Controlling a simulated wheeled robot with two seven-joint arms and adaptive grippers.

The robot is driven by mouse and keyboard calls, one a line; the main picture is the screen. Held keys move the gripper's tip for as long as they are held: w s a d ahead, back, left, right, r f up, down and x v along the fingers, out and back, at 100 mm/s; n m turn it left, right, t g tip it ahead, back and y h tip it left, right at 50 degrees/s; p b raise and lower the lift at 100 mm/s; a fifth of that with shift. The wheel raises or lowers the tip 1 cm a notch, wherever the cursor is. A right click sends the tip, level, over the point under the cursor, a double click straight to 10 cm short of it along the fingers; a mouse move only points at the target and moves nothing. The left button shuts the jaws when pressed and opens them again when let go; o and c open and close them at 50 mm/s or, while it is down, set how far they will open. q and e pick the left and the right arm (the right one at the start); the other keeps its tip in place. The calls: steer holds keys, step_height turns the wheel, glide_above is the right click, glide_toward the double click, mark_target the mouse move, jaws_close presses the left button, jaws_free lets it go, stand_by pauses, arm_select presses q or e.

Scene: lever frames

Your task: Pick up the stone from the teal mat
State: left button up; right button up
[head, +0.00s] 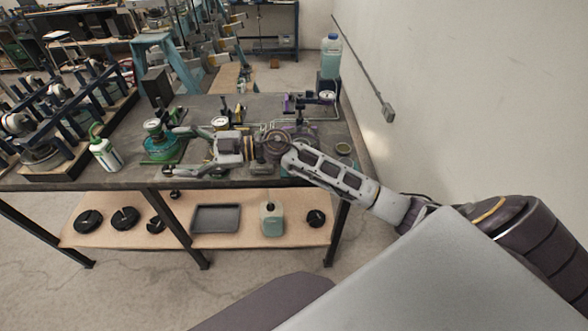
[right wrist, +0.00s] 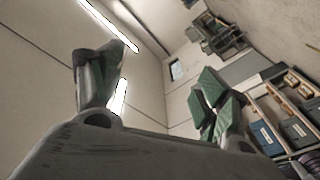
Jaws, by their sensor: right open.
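The teal mat (head: 158,157) lies on the dark workbench, left of the middle in the head view, with a green gauge device (head: 153,128) at its back edge. My right gripper (head: 177,144) reaches in from the right and points left, its fingertips at the mat's right side. Its two fingers are spread apart with nothing seen between them. They also show spread in the right wrist view (right wrist: 150,78). I cannot make out the stone; it may be too small or hidden by the fingers. My left gripper is not in view.
A white and green bottle (head: 105,152) stands left of the mat. Gauges (head: 220,122) stand behind my right gripper, and a purple fixture (head: 295,102) is at the back right. A rack (head: 60,125) fills the left end.

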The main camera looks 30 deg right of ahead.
steer(key=d+f+n+g+h, duration=0.1)
steer(key=d+f+g+h, duration=0.5)
steer(key=d+f+h, duration=0.3)
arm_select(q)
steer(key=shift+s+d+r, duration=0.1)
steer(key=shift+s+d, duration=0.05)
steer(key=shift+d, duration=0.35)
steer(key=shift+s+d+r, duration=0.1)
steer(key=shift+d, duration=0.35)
arm_select(e)
steer(key=d+r+m+g+h, duration=0.1)
steer(key=d+m+h, duration=0.4)
steer(key=d, duration=1.6)
steer(key=h, duration=0.3)
steer(key=shift+d+r, duration=0.3)
steer(key=shift+d, duration=0.05)
arm_select(q)
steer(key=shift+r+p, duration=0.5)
steer(key=shift+p, duration=0.2)
arm_select(e)
steer(key=shift+f, duration=4.3)
